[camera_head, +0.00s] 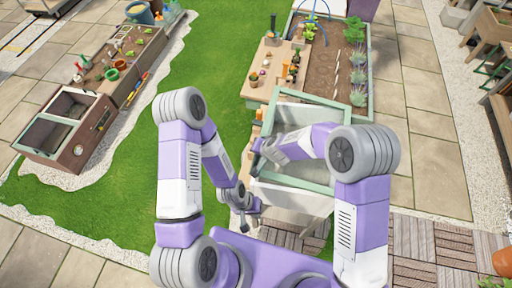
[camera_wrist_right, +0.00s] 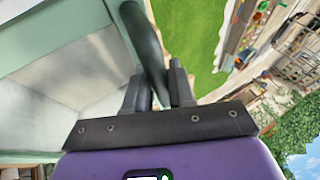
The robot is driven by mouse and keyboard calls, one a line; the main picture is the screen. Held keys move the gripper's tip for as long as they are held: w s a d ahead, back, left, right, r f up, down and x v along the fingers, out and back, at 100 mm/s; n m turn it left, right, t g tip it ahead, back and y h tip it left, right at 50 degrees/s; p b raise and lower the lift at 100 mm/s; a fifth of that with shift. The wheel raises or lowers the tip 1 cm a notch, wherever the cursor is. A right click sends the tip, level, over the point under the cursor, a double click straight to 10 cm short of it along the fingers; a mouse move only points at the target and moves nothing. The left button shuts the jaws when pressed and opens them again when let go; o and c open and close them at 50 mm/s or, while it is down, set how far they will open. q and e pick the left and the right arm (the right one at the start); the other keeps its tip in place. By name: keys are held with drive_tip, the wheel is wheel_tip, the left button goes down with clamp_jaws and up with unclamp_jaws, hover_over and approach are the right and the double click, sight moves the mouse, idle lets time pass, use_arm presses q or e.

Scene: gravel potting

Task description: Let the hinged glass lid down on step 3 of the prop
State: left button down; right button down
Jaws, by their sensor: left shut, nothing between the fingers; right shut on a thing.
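The glass lid's pale green frame (camera_head: 312,98) shows at the cold frame, a pale box (camera_head: 290,200) in front of me; my right arm covers part of it. How far the lid stands open is hard to tell. In the right wrist view a green frame edge (camera_wrist_right: 50,50) and pale inner walls (camera_wrist_right: 75,85) fill the left. My right gripper (camera_wrist_right: 163,85) is shut on a dark green bar (camera_wrist_right: 145,40) beside that frame; whether it is handle or prop is unclear. The prop's steps cannot be made out. My left gripper (camera_head: 245,214) is shut and empty, left of the box.
A wooden bench (camera_head: 262,88) with pots and small items stands behind the box, beside a planted bed (camera_head: 335,60). Another planter with a box (camera_head: 60,125) stands at the far left. Grass (camera_head: 225,60) lies between. Wooden decking (camera_head: 440,245) is at the lower right.

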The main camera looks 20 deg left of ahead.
drive_tip(key=shift+s+a+f, duration=0.1)
drive_tip(key=shift+f, duration=0.05)
drive_tip(key=c, duration=1.1)
unclamp_jaws()
drive_tip(key=shift+o, duration=0.2)
drive_tip(key=p+v, duration=0.1)
drive_tip(key=v, duration=0.6)
drive_tip(key=shift+r, duration=0.25)
drive_tip(key=shift+s, duration=0.15)
